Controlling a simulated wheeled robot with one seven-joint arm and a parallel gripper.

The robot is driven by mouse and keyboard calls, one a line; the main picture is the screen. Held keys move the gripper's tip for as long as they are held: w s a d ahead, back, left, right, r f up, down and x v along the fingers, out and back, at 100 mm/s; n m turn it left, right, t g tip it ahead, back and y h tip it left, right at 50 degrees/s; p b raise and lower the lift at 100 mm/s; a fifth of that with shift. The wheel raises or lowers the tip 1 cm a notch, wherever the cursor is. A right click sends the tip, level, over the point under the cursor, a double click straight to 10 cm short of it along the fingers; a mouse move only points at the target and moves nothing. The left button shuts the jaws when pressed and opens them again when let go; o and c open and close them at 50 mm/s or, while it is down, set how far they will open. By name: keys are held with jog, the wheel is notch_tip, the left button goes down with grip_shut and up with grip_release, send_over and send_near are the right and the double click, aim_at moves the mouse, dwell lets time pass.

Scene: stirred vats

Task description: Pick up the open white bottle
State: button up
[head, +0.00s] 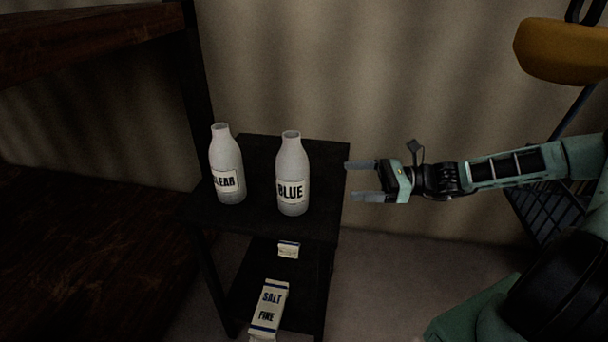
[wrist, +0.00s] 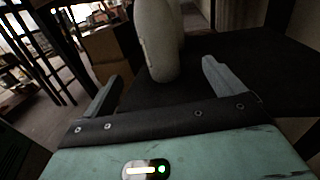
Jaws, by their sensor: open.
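Two open white bottles stand upright on the top of a small dark shelf stand (head: 260,222). The bottle labelled BLUE (head: 292,160) is on the right, nearer my gripper. The bottle labelled CLEAR (head: 226,158) is on the left. My gripper (head: 348,180) is open and empty, to the right of the BLUE bottle at about bottle height, apart from it, with its fingers pointing left. In the wrist view a white bottle (wrist: 156,45) stands ahead, between and beyond the open fingers (wrist: 160,80); its top is cut off, and another pale shape shows partly behind it.
A box labelled SALT FINE (head: 268,305) and a smaller pale box (head: 289,249) are on the lower shelf. A dark wooden surface (head: 90,260) lies at the left, with a dark post beside the stand. A dark wire rack (head: 545,215) is at the right.

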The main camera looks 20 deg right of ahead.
aim_at(285, 140)
jog(key=x, duration=1.1)
jog(key=shift+s+b, duration=0.1)
jog(key=shift+b, duration=0.25)
jog(key=shift+x, duration=3)
jog(key=shift+s+r, duration=0.1)
jog(key=shift+s, duration=0.05)
jog(key=shift+c, duration=0.3)
jog(key=c, duration=1.2)
jog(key=shift+r+p, duration=0.7)
jog(key=shift+r, duration=4.35)
